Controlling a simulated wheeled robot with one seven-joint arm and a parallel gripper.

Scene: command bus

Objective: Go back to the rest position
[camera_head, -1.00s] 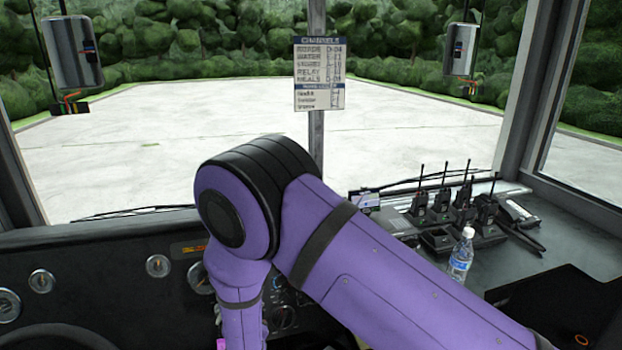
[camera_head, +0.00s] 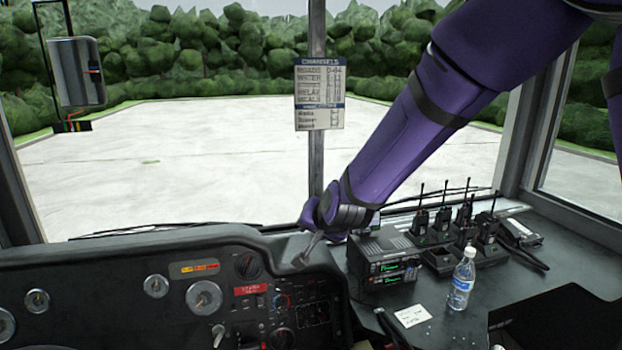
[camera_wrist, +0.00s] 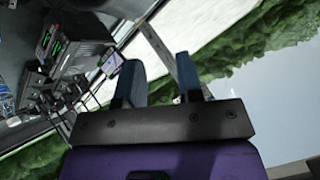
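My gripper (camera_head: 309,248) is at the end of my purple arm, in front of the windscreen and above the right end of the instrument panel (camera_head: 120,262). The arm comes down from the upper right of the head view. In the wrist view my gripper (camera_wrist: 157,65) shows two blue-grey fingers standing apart with nothing between them. The windscreen post and green hedge show behind them.
A radio unit (camera_head: 385,262) sits just right of my gripper, with handheld radios (camera_head: 465,215) in chargers beyond. A water bottle (camera_head: 462,279) stands upright near a paper note (camera_head: 412,316). A channels sign (camera_head: 319,95) hangs on the windscreen post.

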